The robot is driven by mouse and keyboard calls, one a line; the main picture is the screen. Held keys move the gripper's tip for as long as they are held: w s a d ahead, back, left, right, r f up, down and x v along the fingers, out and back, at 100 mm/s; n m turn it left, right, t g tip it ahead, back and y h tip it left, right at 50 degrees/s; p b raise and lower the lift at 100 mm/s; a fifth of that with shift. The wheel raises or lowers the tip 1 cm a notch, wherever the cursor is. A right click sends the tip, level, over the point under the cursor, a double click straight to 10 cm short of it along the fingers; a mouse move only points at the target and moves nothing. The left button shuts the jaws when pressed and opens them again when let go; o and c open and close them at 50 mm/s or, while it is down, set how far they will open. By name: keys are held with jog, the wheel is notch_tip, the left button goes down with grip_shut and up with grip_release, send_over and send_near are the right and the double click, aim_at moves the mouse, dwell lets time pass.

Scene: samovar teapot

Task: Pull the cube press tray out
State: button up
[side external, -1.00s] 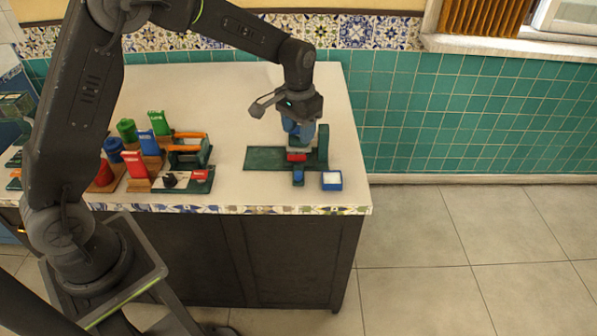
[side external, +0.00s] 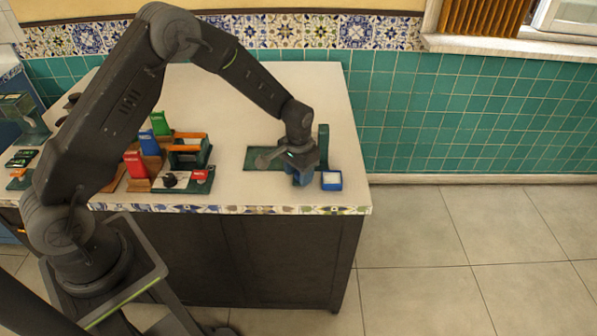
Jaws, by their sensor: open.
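The cube press has a flat green base (side external: 257,157) and a green upright (side external: 323,145) at its right end, near the right side of the counter. My gripper (side external: 301,181) is low over the front of the press, close to the counter's front edge. It is open, with its blue fingers pointing down. The gripper and wrist hide the press tray and the middle of the press, so I cannot tell whether the fingers touch the tray.
A small blue box (side external: 331,187) with a white top sits just right of my gripper. Red (side external: 135,164), blue (side external: 149,142) and green (side external: 160,123) holders and a green-and-orange frame (side external: 189,150) stand to the left. The back of the counter (side external: 240,95) is clear.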

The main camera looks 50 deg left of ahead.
jog(key=shift+c, duration=0.2)
grip_shut()
dwell(0.3)
